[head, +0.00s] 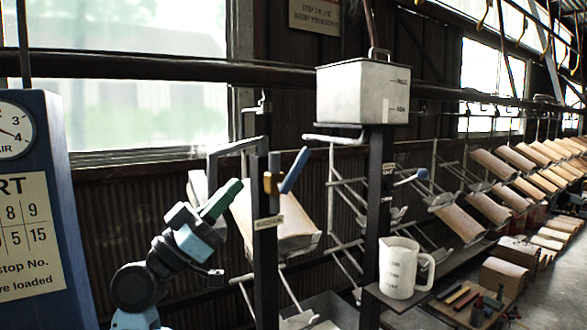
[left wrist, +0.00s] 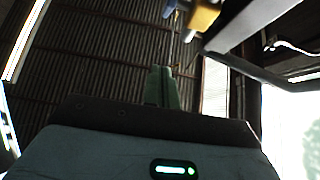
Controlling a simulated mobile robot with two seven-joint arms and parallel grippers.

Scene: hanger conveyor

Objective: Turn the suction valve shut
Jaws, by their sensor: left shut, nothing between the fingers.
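The suction valve has a yellow body (head: 271,183) on a dark upright post, with a small label plate (head: 268,222) below it. Its blue lever (head: 294,170) slants up and to the right. In the left wrist view the yellow body (left wrist: 205,15) and part of the blue lever (left wrist: 170,8) show at the top edge. My left gripper (head: 236,186) is left of the post, apart from the valve. Its green fingers (left wrist: 162,88) are together with nothing between them. My right gripper is not in view.
A white jug (head: 397,268) stands on a small shelf. A blue board with a gauge (head: 12,125) is at the left. Hanging racks with tan pieces (head: 455,222) run to the right.

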